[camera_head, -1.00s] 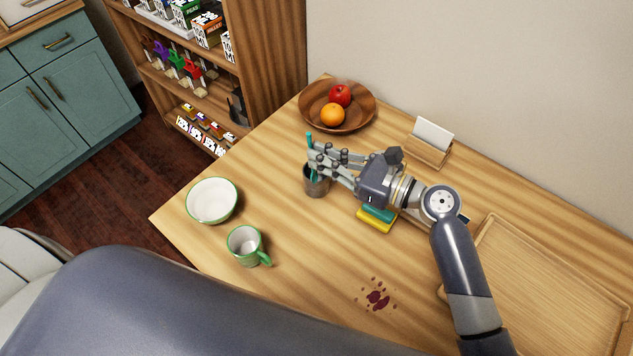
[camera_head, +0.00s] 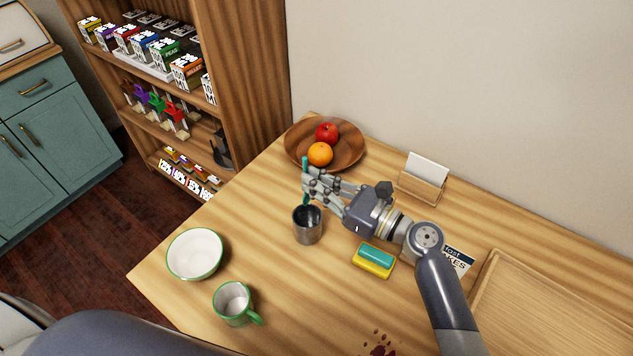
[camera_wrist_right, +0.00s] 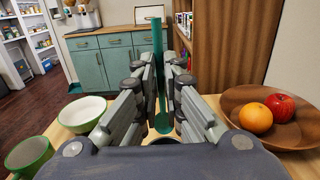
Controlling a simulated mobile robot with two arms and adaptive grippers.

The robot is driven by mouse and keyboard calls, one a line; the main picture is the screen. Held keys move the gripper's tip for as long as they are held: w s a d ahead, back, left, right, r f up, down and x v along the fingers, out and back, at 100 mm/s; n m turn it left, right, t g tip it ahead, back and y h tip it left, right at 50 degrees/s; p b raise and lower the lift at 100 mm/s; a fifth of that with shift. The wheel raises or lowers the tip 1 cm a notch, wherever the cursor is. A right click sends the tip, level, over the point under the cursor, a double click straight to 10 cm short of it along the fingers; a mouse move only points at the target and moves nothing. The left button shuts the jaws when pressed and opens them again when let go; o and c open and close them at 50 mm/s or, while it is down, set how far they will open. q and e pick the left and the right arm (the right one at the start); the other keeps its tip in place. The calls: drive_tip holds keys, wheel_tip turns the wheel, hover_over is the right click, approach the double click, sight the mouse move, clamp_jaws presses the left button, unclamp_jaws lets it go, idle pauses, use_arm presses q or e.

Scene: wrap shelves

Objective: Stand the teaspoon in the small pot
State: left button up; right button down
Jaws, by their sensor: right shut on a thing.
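My right gripper (camera_head: 318,186) is shut on the teal teaspoon (camera_head: 305,165) and holds it upright. The small pot (camera_head: 308,231), a grey metal cup, stands upright on the table just below the fingers. In the head view the spoon's lower end shows just above the pot's far rim; I cannot tell whether it is over the opening or behind it. In the right wrist view the teaspoon (camera_wrist_right: 158,60) stands between the fingers, and a dark opening shows just below its lower end. My left gripper is not in view.
A wooden bowl (camera_head: 349,150) with an apple and an orange is behind the gripper. A white bowl (camera_head: 194,254) and green-handled mug (camera_head: 233,303) stand left. A sponge (camera_head: 373,260), card holder (camera_head: 422,187) and wooden tray (camera_head: 545,315) are right. A dark red stain (camera_head: 381,348) lies in front.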

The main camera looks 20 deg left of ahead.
drive_tip(key=shift+f+b, duration=3.6)
drive_tip(key=shift+f, duration=1.05)
drive_tip(key=c, duration=1.7)
unclamp_jaws()
drive_tip(key=shift+o, duration=0.2)
drive_tip(key=shift+r, duration=0.1)
wheel_tip(320, 180, up, 10)
